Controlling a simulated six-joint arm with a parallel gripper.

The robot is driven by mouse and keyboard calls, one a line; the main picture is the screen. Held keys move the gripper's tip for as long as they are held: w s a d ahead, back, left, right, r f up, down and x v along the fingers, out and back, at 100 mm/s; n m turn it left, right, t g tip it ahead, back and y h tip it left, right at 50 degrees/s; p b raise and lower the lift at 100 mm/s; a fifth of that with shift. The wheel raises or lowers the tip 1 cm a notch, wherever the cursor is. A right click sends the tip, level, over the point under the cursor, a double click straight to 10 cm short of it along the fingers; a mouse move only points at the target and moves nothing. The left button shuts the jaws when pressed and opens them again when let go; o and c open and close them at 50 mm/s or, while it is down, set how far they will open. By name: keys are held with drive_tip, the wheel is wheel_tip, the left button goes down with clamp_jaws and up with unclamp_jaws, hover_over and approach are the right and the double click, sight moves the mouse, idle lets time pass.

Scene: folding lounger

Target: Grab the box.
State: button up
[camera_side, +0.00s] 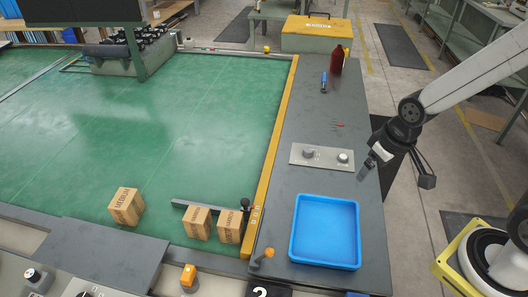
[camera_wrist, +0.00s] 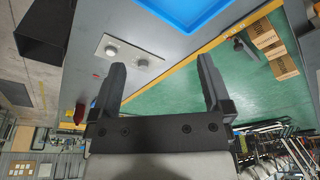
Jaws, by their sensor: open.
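Three brown cardboard boxes stand on the green work surface in the side view: a tilted left box (camera_side: 126,206), a middle box (camera_side: 197,222) and a right box (camera_side: 230,226) beside a dark metal bar. Boxes also show at the upper right of the wrist view (camera_wrist: 266,38). My gripper (camera_side: 366,170) is over the right edge of the grey side table, well to the right of the boxes. In the wrist view my gripper (camera_wrist: 160,70) is open, with nothing between its two dark fingers.
A yellow rail (camera_side: 272,150) edges the green surface, which is mostly clear.

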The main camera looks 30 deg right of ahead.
drive_tip(key=w+a+f+n+g+h, duration=0.1)
drive_tip(key=w+a+n, duration=0.3)
drive_tip(key=w, duration=0.3)
drive_tip(key=w+a+f+n+h, duration=0.1)
drive_tip(key=w+a+n, duration=0.3)
drive_tip(key=w+n, duration=0.15)
drive_tip(key=n+t+h, duration=0.3)
drive_tip(key=n+h, duration=0.2)
drive_tip(key=n, duration=0.7)
hover_over(195, 216)
drive_tip(key=d, duration=0.5)
wheel_tip(195, 216, down, 9)
drive_tip(key=s+a+f+n+t+h, duration=0.1)
drive_tip(key=s+a+f+n+t, duration=0.15)
drive_tip(key=a, duration=0.25)
drive_tip(key=s+a+f+n+t+h, duration=0.1)
drive_tip(key=s+a+f+n+t, duration=0.15)
drive_tip(key=a, duration=0.35)
drive_tip(key=shift+n+g, duration=0.25)
drive_tip(key=shift+g, duration=0.25)
drive_tip(key=shift+d+x, duration=0.15)
drive_tip(key=shift+x, duration=1.75)
drive_tip(key=shift+d+x, duration=0.15)
drive_tip(key=shift+x, duration=1.8)
drive_tip(key=shift+s+r, duration=0.15)
drive_tip(key=shift+s, duration=0.05)
drive_tip(key=c, duration=1.1)
